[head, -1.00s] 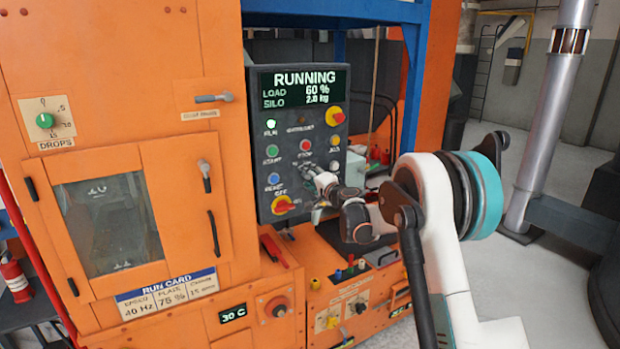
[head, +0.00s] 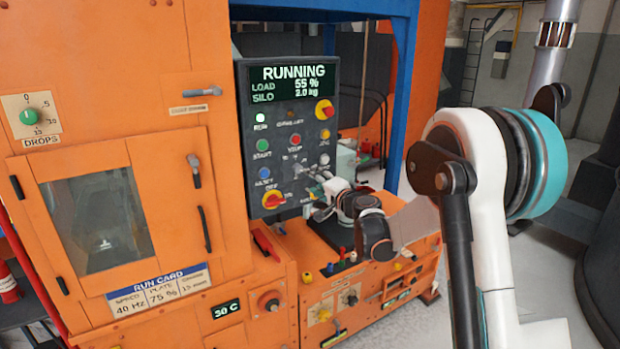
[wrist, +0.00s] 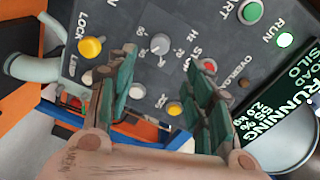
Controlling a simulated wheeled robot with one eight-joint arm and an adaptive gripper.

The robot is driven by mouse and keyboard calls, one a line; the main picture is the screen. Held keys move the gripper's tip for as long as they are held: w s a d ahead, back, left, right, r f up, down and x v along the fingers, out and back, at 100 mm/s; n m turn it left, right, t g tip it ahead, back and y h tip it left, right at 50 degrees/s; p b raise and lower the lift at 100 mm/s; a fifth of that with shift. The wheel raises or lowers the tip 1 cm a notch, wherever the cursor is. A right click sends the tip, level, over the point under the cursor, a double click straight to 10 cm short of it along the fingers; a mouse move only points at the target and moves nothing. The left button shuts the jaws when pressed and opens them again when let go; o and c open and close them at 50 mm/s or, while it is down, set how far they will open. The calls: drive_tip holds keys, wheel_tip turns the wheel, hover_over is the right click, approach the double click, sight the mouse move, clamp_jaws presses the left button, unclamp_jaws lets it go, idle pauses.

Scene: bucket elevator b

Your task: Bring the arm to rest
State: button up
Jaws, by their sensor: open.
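My gripper (wrist: 165,90) is open in the wrist view, its two green-padded fingers apart with nothing between them. It faces the dark control panel (wrist: 130,40), and a grey knob (wrist: 160,44) shows beyond the fingertips. In the head view my gripper (head: 322,196) is small and sits in front of the lower right of the control panel (head: 290,100). Whether it touches the panel cannot be told. My arm reaches in from the right. The display (head: 293,84) reads RUNNING, load 55 %, silo 2.0 kg, and the green RUN lamp (head: 260,118) is lit.
The orange machine housing (head: 110,60) with a windowed door (head: 100,220) fills the left. An orange lower cabinet (head: 370,290) with small knobs stands below my arm. A blue post (head: 399,110) rises behind the panel. Grey floor is open at the right.

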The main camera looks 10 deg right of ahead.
drive_tip(key=shift+s+d, duration=0.15)
drive_tip(key=shift+s, duration=0.3)
